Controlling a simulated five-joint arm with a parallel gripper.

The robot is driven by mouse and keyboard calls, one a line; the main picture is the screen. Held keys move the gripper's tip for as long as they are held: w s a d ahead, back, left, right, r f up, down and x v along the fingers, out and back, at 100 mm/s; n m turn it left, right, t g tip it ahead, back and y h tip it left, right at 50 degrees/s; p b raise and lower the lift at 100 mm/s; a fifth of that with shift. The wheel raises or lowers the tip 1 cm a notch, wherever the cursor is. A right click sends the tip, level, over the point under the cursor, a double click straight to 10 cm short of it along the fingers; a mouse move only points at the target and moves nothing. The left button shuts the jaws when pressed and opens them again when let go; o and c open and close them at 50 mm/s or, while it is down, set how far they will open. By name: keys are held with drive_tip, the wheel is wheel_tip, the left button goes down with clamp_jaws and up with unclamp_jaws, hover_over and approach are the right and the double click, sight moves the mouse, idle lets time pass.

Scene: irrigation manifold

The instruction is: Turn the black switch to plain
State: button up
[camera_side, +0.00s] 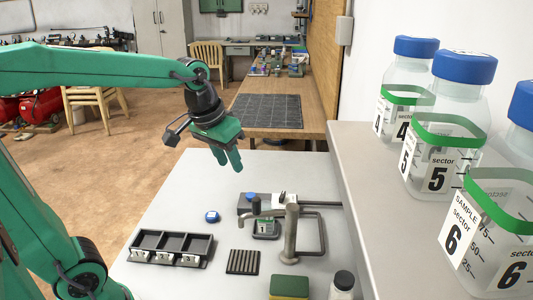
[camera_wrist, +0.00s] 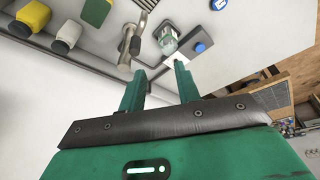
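My gripper (camera_side: 229,165) is in the air above the back of the grey table, empty, fingers pointing down. In the wrist view its two fingers (camera_wrist: 159,68) stand apart with nothing between them. A dark box with a blue top part (camera_side: 250,196) and a white block (camera_side: 285,201) with a small dark piece on top stand behind the metal tap (camera_side: 291,235). The box also shows in the wrist view (camera_wrist: 192,50), beyond the fingertips and not touched. I cannot tell for sure which dark piece is the black switch, or its setting; its markings are unreadable.
A clear container (camera_side: 265,229) labelled 1 stands under the tap spout. A blue cap (camera_side: 212,216), black three-bay tray (camera_side: 170,249), ribbed dark pad (camera_side: 243,262) and green-yellow sponge (camera_side: 289,287) lie nearer. Sample bottles (camera_side: 445,150) stand on the right ledge. The table's back left is clear.

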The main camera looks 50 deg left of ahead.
drive_tip(key=w+a+f+n+g, duration=0.1)
drive_tip(key=w+f, duration=0.1)
drive_tip(key=w, duration=0.5)
drive_tip(key=w+a+f+n+g, duration=0.1)
drive_tip(key=w+a+f, duration=0.15)
drive_tip(key=w, duration=0.35)
drive_tip(key=n+g, duration=0.2)
approach(281, 196)
drive_tip(key=shift+s, duration=0.2)
drive_tip(key=shift+w+a+f, duration=0.15)
drive_tip(key=shift+w+f, duration=0.15)
drive_tip(key=shift+f, duration=0.15)
drive_tip(key=shift+f, duration=0.1)
drive_tip(key=shift+f, duration=3.8)
clamp_jaws()
